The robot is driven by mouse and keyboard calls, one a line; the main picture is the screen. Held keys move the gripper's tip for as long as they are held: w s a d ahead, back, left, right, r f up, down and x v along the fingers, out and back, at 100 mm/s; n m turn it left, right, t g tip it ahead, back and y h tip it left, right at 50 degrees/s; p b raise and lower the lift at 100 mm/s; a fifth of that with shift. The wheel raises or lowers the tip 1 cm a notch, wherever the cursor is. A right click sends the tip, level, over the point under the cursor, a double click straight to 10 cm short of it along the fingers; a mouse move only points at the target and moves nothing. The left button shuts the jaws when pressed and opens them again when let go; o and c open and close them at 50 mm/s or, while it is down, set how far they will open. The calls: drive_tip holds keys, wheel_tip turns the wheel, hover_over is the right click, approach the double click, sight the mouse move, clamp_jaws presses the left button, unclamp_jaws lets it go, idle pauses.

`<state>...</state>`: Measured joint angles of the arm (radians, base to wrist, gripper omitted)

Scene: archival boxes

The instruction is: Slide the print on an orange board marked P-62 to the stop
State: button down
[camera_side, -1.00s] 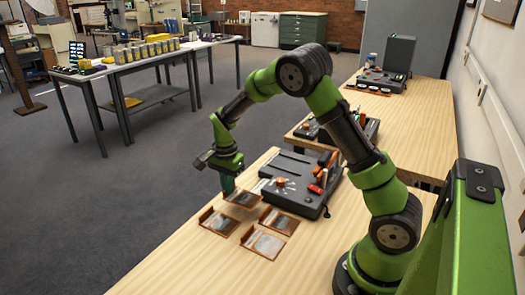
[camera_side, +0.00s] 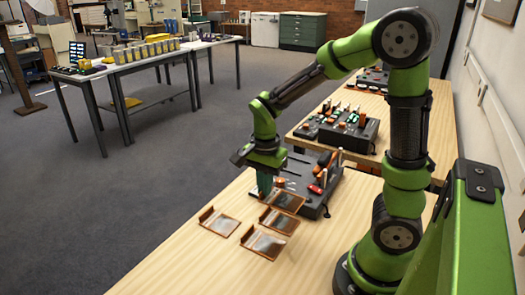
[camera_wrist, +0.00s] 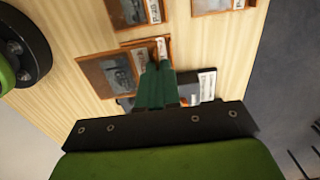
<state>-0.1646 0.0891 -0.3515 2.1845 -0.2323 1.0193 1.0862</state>
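My gripper (camera_side: 265,184) has green fingers, which also show in the wrist view (camera_wrist: 157,85). It appears shut on the raised lip of an orange-brown board with a grey print (camera_side: 287,201). This board also shows in the wrist view (camera_wrist: 112,72), reaching left from the fingertips. In the side view it is by the near left part of the dark grey box (camera_side: 318,204); I cannot tell whether it touches it. Three similar boards lie on the table: left (camera_side: 220,223), front (camera_side: 263,243) and right (camera_side: 279,221).
The dark box carries orange and red parts on top. A white label strip (camera_wrist: 207,85) shows beside the fingers in the wrist view. A second wooden table (camera_side: 415,120) with more dark devices stands behind. The table's front left is clear.

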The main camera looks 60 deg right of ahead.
wheel_tip(320, 180, up, 4)
drive_tip(key=w+d, duration=0.4)
drive_tip(key=d, duration=0.9)
drive_tip(key=w+d, duration=0.5)
drive_tip(key=d, duration=0.8)
drive_tip(key=shift+s+d+f, duration=0.1)
drive_tip(key=shift+f, duration=2.05)
drive_tip(key=shift+s+d+f, duration=0.1)
drive_tip(key=shift+f, duration=2)
drive_tip(key=shift+f, duration=1.15)
drive_tip(key=shift+f, duration=0.45)
